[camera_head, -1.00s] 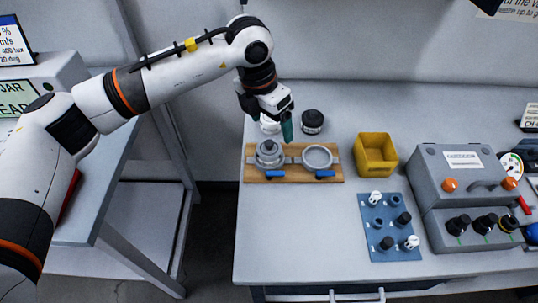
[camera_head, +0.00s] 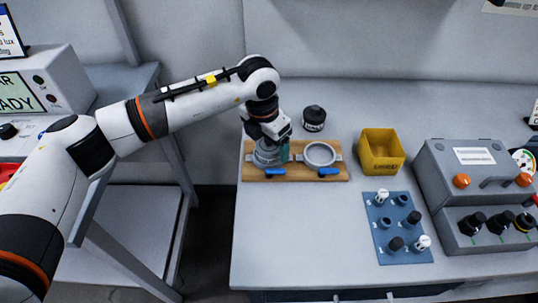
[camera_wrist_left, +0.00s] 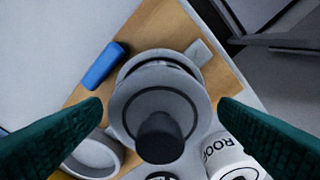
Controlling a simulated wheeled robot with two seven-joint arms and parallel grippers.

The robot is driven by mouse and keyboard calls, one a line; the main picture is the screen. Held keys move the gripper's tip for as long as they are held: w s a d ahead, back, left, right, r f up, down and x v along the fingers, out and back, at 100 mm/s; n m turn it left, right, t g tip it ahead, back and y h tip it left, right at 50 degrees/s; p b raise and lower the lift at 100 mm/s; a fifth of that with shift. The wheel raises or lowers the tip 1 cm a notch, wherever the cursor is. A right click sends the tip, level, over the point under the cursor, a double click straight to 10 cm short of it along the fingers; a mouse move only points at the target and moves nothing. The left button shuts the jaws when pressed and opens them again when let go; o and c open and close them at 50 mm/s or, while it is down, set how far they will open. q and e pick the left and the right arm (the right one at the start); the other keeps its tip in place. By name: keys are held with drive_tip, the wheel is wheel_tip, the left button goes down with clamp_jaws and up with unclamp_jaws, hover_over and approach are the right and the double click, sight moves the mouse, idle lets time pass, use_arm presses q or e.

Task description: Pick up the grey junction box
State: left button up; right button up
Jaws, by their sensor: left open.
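The round grey junction box (camera_head: 264,157) sits in the left holder of a wooden board (camera_head: 310,175). In the left wrist view the junction box (camera_wrist_left: 125,108) shows from above with a dark knob on it. My left gripper (camera_head: 277,152) is over the box, pointing down. In the left wrist view the green fingers of my left gripper (camera_wrist_left: 160,108) are open, one on each side of the box, with gaps visible. The gripper partly hides the box in the head view. My right gripper is not in view.
An empty ring holder (camera_head: 320,155) with a blue lever is right of the box. A dark round-lidded container (camera_head: 314,117) stands behind. A yellow bin (camera_head: 382,153), blue mat (camera_head: 397,240) and grey control box (camera_head: 470,185) stand right.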

use_arm(q)
drive_tip(key=shift+f, duration=0.15)
drive_tip(key=shift+c, duration=0.2)
drive_tip(key=c, duration=1.1)
wheel_tip(320, 180, up, 10)
drive_tip(key=shift+r+b, duration=0.1)
drive_tip(key=shift+b, duration=0.2)
drive_tip(key=o, duration=0.4)
drive_tip(key=shift+c, duration=1)
